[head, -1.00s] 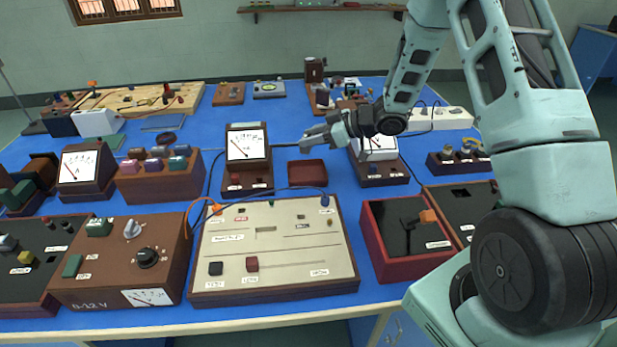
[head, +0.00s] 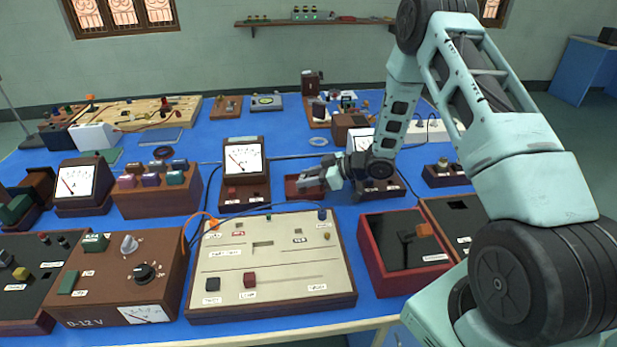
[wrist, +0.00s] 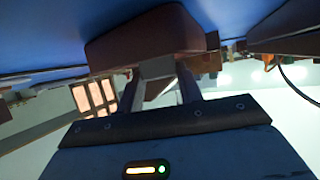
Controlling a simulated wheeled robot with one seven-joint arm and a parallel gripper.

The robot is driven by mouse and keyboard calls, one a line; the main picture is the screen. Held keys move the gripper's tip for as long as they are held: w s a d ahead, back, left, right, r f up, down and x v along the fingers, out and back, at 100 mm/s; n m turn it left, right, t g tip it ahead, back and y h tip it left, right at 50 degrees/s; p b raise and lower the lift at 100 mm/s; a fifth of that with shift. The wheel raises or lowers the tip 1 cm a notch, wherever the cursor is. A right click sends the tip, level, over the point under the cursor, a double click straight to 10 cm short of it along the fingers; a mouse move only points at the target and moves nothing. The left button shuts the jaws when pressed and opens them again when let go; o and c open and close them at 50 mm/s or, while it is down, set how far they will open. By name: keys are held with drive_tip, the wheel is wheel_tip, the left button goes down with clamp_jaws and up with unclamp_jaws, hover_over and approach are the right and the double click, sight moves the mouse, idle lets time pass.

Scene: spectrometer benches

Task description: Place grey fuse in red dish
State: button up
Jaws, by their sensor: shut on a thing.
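The red dish (head: 291,188) is a small, dark red, shallow box between two meters in the middle of the blue table. My gripper (head: 305,183) is at the dish in the head view and covers part of it. In the wrist view, which looks upside down, a reddish-brown block that looks like the dish (wrist: 145,36) is just beyond the fingertips. My gripper (wrist: 160,82) is shut on a pale grey piece, seemingly the grey fuse (wrist: 157,72). Its far end meets the dish's outline; I cannot tell whether they touch. The dish's inside is hidden.
A meter (head: 243,160) stands left of the dish, and another (head: 363,142) stands behind my wrist on the right. A cream panel (head: 270,255) lies in front, with a red-rimmed tray (head: 377,265) right of it. Thin cables run nearby.

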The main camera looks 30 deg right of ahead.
drive_tip(key=o, duration=1)
drive_tip(key=shift+f, duration=0.1)
drive_tip(key=shift+c, duration=0.2)
